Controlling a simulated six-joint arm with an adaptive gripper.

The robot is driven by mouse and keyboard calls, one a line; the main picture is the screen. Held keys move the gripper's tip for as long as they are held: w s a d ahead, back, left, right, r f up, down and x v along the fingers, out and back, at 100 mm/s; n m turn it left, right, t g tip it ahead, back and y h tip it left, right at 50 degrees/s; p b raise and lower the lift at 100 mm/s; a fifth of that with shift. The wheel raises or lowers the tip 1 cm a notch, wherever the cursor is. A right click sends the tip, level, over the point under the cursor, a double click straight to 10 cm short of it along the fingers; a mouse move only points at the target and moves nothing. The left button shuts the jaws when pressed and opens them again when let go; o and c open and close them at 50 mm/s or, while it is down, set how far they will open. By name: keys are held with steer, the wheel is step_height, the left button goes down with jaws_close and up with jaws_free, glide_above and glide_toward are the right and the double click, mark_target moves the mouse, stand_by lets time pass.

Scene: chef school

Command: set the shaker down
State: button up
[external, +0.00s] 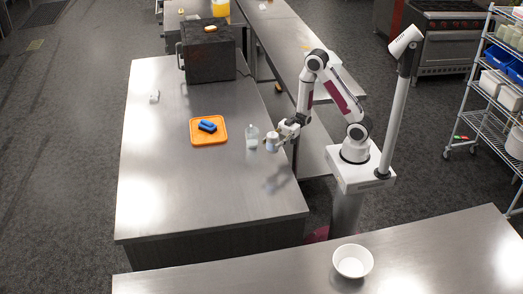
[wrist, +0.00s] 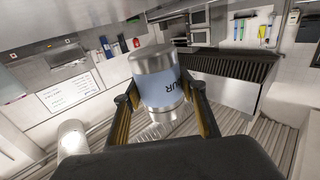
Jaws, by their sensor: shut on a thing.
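The shaker (wrist: 157,82) has metal ends and a pale blue label with dark letters, of which "UR" shows. My gripper (wrist: 162,100) is shut on it, one finger on each side, in the wrist view. In the external view the shaker (external: 272,141) is small and looks upright at the right side of the steel table (external: 165,170), with my gripper (external: 280,136) at its upper right. I cannot tell whether its base touches the table top.
A clear container (external: 252,137) stands just left of the shaker. An orange tray (external: 196,139) with blue items (external: 208,126) lies further left. A dark box (external: 208,52) stands at the table's far end. The table's near part is clear. A white bowl (external: 352,261) sits on the front counter.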

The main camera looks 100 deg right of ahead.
mark_target(272, 151)
steer(key=shift+f, duration=2.7)
steer(key=shift+f, duration=1.85)
steer(key=shift+f, duration=0.2)
steer(key=o, duration=1.2)
steer(key=shift+o, duration=0.2)
steer(key=shift+v, duration=3.9)
steer(key=shift+o, duration=0.2)
steer(key=shift+a, duration=0.1)
